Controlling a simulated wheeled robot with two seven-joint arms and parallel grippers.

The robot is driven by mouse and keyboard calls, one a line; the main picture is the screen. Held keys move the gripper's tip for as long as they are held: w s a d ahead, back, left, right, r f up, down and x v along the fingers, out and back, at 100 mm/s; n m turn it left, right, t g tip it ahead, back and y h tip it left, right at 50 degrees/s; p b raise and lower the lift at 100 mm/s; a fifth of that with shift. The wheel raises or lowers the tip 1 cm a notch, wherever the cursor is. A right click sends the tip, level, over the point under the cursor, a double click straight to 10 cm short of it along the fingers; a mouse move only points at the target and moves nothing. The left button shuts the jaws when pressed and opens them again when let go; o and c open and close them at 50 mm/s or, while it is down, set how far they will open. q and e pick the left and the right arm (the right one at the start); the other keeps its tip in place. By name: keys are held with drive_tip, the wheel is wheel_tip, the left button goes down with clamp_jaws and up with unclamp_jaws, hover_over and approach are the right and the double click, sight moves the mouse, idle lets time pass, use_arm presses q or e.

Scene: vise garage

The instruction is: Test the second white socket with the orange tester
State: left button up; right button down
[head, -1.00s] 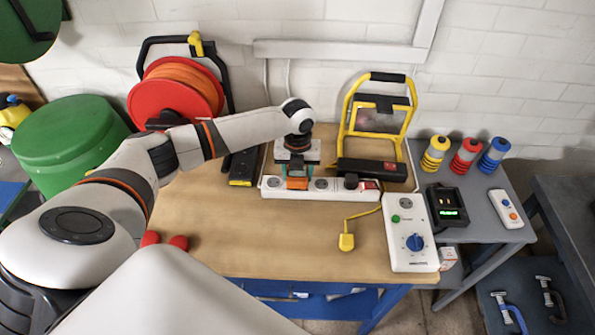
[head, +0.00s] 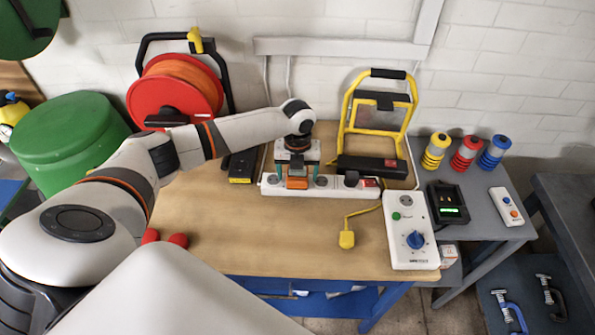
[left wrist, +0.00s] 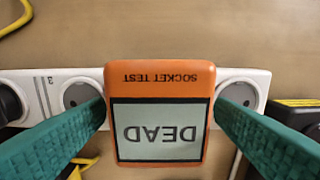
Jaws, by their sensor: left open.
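The orange tester (head: 297,183) sits on the white socket strip (head: 336,194), over the second socket from the left in the head view. In the left wrist view the tester (left wrist: 160,80) shows upside-down "SOCKET TEST" lettering, and its screen reads "DEAD". A round socket shows bare on each side of it. My left gripper (head: 297,173) is above the tester with its teal fingers open, one on each side. In the left wrist view the fingers look spread wider than the tester. The socket under the tester is hidden. My right gripper is not in view.
A black plug (head: 351,179) sits in the strip right of the tester. A yellow work light (head: 378,120) and red cable reel (head: 174,92) stand behind. A white box with a blue knob (head: 410,235) is at right.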

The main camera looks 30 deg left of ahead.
use_arm(q)
wheel_tip(320, 180, up, 12)
drive_tip(key=b, duration=0.2)
idle(0.8)
